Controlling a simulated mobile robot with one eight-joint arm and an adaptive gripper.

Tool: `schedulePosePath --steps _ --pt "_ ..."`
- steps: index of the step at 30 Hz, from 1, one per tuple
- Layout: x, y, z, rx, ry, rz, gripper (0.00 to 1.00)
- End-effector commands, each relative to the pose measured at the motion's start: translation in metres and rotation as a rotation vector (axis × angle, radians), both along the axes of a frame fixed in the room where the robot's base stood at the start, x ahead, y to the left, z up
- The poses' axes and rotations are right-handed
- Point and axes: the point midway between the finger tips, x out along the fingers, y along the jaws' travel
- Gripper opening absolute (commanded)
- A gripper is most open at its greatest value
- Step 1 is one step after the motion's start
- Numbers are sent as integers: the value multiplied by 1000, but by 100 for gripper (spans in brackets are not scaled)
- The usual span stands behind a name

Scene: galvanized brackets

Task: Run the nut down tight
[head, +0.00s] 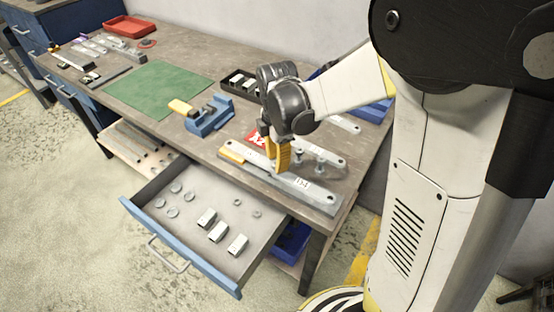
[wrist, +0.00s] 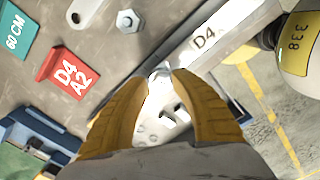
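In the wrist view, the fingertips (wrist: 161,76) stand apart on either side of a small shiny metal piece (wrist: 162,70) at the bar. The fingers mostly hide it, and I cannot tell whether it is the nut or whether they touch it. Bolts with hex heads (head: 320,158) stand just behind the bar.
An open drawer (head: 190,220) below the bench edge holds loose nuts, washers and white blocks. A blue vise (head: 208,118), a green mat (head: 158,88) and a black bin (head: 240,84) are on the bench. A red D4 A2 tag (wrist: 68,80) lies near the gripper.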

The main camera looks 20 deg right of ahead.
Motion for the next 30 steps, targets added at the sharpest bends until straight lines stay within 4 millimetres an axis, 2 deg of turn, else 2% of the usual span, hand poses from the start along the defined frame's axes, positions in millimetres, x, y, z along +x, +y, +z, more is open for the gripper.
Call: schedulePosePath --steps 15,25,26,28,30 --pt "0 0 0 0 0 523 29" --pt "0 0 0 0 0 575 29" --pt "0 0 0 0 0 575 22" --pt "0 0 0 0 0 574 1" --pt "0 0 0 0 0 574 0"
